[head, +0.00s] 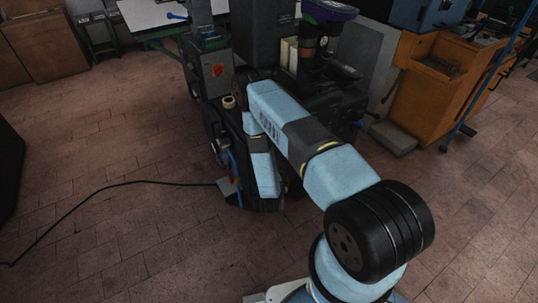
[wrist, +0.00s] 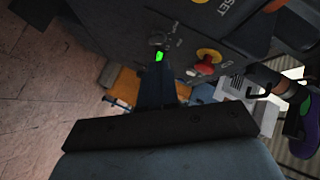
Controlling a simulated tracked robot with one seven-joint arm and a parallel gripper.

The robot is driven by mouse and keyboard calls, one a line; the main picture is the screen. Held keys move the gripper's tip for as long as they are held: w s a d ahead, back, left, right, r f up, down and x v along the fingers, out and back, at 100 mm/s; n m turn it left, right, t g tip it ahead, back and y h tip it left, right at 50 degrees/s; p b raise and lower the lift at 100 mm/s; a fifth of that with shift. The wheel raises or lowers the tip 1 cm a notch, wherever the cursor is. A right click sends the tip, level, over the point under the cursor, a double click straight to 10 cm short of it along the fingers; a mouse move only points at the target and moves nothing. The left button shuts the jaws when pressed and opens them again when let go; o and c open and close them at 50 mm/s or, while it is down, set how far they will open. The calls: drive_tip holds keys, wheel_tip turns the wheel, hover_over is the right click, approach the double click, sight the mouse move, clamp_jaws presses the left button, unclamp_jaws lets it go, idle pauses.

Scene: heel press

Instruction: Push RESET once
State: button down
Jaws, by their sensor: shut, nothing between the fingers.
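A dark control panel (wrist: 185,35) fills the upper middle of the wrist view, tilted. Lettering ending in "SET" (wrist: 236,6) shows at its top edge, cut off by the frame; its button cannot be made out for certain. Below are a red knob on a yellow base (wrist: 207,60), a dark knob (wrist: 157,40) and a lit green lamp (wrist: 159,57). My gripper (wrist: 156,70) is shut and empty, its dark fingers pointing at the panel near the green lamp. I cannot tell whether the tips touch it. In the head view the gripper is not discernible.
The dark machine (head: 263,40) stands ahead in the head view, with my arm reaching to it. An orange cabinet (head: 428,95) is at right and a grey pedal block (head: 393,138) near it. A black cable (head: 110,187) crosses the open tiled floor at left. A purple-and-green shoe (wrist: 303,125) shows at right.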

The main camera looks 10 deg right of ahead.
drive_tip(key=w+a, duration=0.2)
drive_tip(key=w, duration=0.6)
drive_tip(key=shift+w+a, duration=0.15)
drive_tip(key=shift+a, duration=0.2)
drive_tip(key=shift+w, duration=0.2)
idle(1.8)
drive_tip(key=shift+w+a+r, duration=0.1)
drive_tip(key=shift+w, duration=0.05)
drive_tip(key=shift+w+a, duration=0.2)
drive_tip(key=shift+w, duration=0.25)
idle(1.2)
drive_tip(key=shift+s+d, duration=0.3)
drive_tip(key=shift+s, duration=0.55)
drive_tip(key=shift+s+d, duration=0.25)
drive_tip(key=shift+s, duration=0.55)
drive_tip(key=shift+s+d, duration=0.3)
drive_tip(key=shift+s, duration=0.5)
drive_tip(key=shift+s+d, duration=0.25)
drive_tip(key=shift+s, duration=0.55)
